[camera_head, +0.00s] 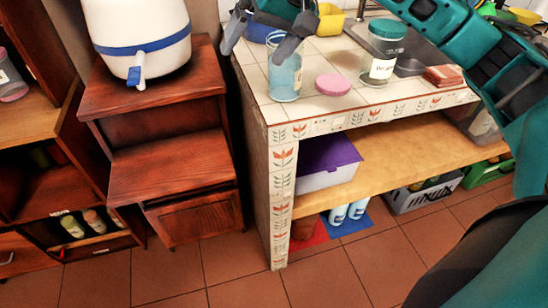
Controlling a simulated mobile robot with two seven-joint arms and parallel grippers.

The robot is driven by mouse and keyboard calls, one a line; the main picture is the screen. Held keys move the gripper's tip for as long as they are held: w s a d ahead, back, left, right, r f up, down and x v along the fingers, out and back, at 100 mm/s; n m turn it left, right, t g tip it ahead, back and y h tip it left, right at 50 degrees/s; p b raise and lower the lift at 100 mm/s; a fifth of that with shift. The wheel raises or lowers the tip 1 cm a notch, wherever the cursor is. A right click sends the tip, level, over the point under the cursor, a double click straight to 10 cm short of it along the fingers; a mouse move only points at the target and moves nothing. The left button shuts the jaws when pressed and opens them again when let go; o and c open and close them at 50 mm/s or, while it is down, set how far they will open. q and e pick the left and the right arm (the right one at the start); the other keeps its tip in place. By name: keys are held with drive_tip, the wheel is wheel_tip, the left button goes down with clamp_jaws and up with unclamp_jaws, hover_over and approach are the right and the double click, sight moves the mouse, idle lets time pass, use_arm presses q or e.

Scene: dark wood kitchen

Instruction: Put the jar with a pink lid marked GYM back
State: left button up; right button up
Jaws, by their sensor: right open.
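An open, clear bluish jar (285,80) stands upright near the front left of the tiled counter. A round pink lid (333,84) lies flat on the counter to its right, apart from it. I see no GYM mark on either. My right gripper (256,55) is open at the counter's left end, its fingers spread. One finger overlaps the jar's rim in the picture; I cannot tell whether it touches. A teal-lidded jar (383,52) with a white label stands further right. Another labelled jar (10,82) is cut off at the left edge, its top unclear. My left gripper is out of view.
A white dispenser (140,40) with a blue band stands on a stepped wooden cabinet (160,150). The sink (410,55) and a reddish block (444,76) are at the right. A purple box (328,165) sits on the shelf below. The floor in front is clear.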

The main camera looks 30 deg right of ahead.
drive_tip(key=s+a+f+m+g+y, duration=0.1)
drive_tip(key=s+a+f+m+y, duration=0.15)
drive_tip(key=a+m+y, duration=0.65)
drive_tip(key=s+a+f+m+y, duration=0.1)
drive_tip(key=s+a+m+y, duration=0.35)
drive_tip(key=a+m, duration=0.4)
drive_tip(key=w+d+f+m+t+h, duration=0.1)
drive_tip(key=d+f+m+t+h, duration=0.25)
drive_tip(key=m, duration=0.75)
drive_tip(key=f+m+t+h, duration=0.3)
drive_tip(key=f+m+t, duration=0.25)
drive_tip(key=m, duration=0.65)
drive_tip(key=w+d+f+m+t+h, duration=0.1)
drive_tip(key=d+f+m+t+h, duration=0.25)
drive_tip(key=m, duration=0.75)
drive_tip(key=s+d+f+m+g+h, duration=0.1)
drive_tip(key=s+f+m+g+h, duration=0.1)
drive_tip(key=s+f+m, duration=0.4)
drive_tip(key=s+d+f+m+g+h, duration=0.1)
drive_tip(key=s+f+m+g+h, duration=0.2)
drive_tip(key=s+f+m, duration=0.4)
wheel_tip(320, 180, down, 6)
drive_tip(key=m, duration=0.3)
drive_tip(key=shift+s+d+f, duration=0.15)
drive_tip(key=shift+d, duration=0.1)
